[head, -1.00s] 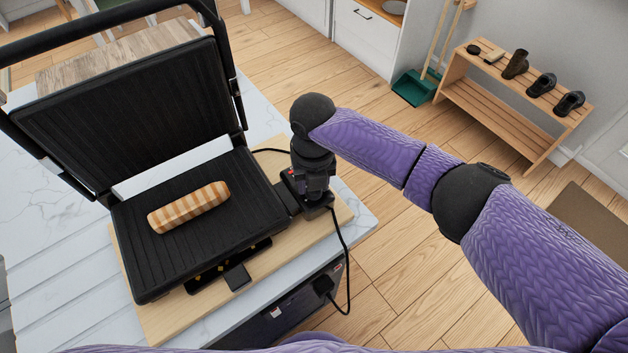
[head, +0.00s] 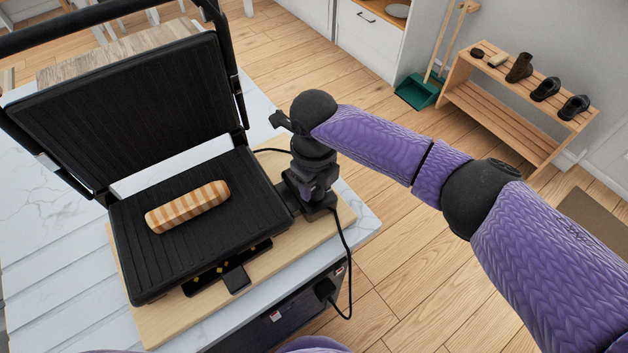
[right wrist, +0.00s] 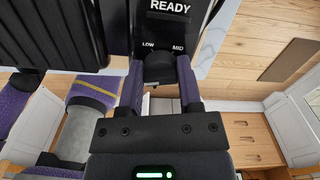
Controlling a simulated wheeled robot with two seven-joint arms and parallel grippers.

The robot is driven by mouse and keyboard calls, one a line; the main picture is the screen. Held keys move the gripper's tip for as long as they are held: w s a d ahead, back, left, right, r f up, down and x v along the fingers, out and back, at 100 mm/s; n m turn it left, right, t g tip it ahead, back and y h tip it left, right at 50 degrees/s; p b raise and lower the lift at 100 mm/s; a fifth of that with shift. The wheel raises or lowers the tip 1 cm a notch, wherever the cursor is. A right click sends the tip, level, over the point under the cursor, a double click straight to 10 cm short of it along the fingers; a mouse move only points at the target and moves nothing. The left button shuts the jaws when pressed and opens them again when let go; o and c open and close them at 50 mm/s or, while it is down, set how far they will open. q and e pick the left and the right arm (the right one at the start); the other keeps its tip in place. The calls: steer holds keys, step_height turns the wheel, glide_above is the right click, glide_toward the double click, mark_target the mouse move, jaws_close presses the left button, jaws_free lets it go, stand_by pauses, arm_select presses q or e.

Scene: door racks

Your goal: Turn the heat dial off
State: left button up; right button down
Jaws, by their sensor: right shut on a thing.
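An open contact grill (head: 190,270) with black ribbed plates stands on a wooden board, with a striped sandwich roll (head: 188,206) on its lower plate. My right gripper (head: 312,197) is at the grill's right side, pointing down, and hides the heat dial in the head view. In the right wrist view, a dark round dial (right wrist: 158,70) sits between the fingers of my right gripper (right wrist: 160,82), which are shut on it. The panel above it (right wrist: 170,20) reads READY, LOW and MID. The dial's pointer and any off mark cannot be made out. My left gripper is not in view.
The wooden board (head: 165,325) lies on a white marble-look counter (head: 40,250). A black cable (head: 347,255) hangs from the grill over the counter's right edge to a plug. A shoe rack (head: 500,110) stands far off across open floor.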

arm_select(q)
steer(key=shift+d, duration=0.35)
arm_select(e)
steer(key=shift+c, duration=1.4)
jaws_free()
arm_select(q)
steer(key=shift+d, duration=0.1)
arm_select(e)
step_height(320, 180, up, 9)
steer(key=shift+r+p, duration=0.2)
steer(key=shift+p, duration=0.5)
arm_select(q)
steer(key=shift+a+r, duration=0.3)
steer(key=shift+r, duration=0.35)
arm_select(e)
steer(key=shift+r, duration=0.25)
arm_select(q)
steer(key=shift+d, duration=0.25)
